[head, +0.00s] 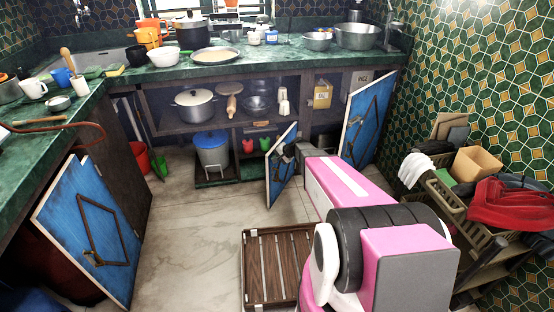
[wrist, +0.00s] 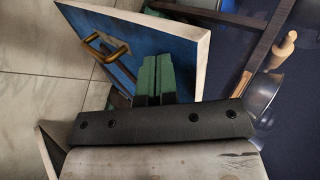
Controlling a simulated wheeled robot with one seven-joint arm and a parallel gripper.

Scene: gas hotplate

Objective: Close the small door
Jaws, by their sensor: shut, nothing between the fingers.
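The small door (head: 279,178) is a blue panel with a pale edge. It stands open, swung out from the low cabinet at the back middle. In the wrist view the small door (wrist: 185,45) shows its blue face and a brass-coloured handle (wrist: 105,48). My gripper (head: 289,152) is at the upper part of this door in the head view. In the wrist view my gripper's green fingers (wrist: 155,78) are together and empty, overlapping the blue face. I cannot tell whether they touch it.
A larger blue door (head: 368,120) stands open at the right, and another (head: 90,230) at the left. A slatted wooden crate (head: 258,268) lies on the floor in front. A grey bin (head: 212,152) stands left of the small door. Open floor (head: 190,225) lies left of the crate.

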